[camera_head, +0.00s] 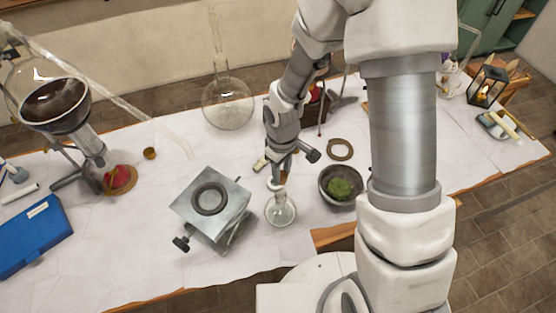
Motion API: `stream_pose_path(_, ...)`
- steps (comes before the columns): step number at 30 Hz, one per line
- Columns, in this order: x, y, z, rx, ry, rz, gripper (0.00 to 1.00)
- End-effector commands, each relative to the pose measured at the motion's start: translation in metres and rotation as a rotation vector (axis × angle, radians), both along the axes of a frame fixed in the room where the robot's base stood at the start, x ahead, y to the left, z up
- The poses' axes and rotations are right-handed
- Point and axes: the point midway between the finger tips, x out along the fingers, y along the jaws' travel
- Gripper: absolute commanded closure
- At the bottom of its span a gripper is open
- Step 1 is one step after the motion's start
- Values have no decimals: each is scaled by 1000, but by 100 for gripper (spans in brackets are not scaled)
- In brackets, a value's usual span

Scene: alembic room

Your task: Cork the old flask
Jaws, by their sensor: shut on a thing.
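A small clear round flask (281,212) stands on the white-covered table at the centre, between the metal stand and the dark bowl. Its neck rises to just below my gripper (276,177). My gripper points down and is shut on a small tan piece (284,177) that looks like a cork, right at the flask's mouth. The fingers partly hide it, so I cannot tell whether it is in the neck or just above it. A larger clear round flask (228,108) with a tall neck stands behind to the left.
A square metal stand (211,208) is close on the left, and a dark bowl with green stuff (340,187) close on the right. A brown ring (340,149) lies behind the bowl. Large glassware with dark liquid (56,105), a small brown cup-like piece (150,153) and a blue case (35,237) are further left.

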Motion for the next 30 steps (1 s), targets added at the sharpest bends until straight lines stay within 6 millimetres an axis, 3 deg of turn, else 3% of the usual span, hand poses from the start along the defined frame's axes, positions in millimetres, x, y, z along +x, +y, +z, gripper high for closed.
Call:
stream_pose_path(3, -6, -2, 11, 1, -1, -1, 100)
stream_pose_path(8, -8, -3, 9, 1, 1, -1, 100)
stream_pose_path(24, -8, -2, -31, 1, 0, -2, 100)
stream_pose_path(30, -8, -3, -38, 1, 0, -2, 100)
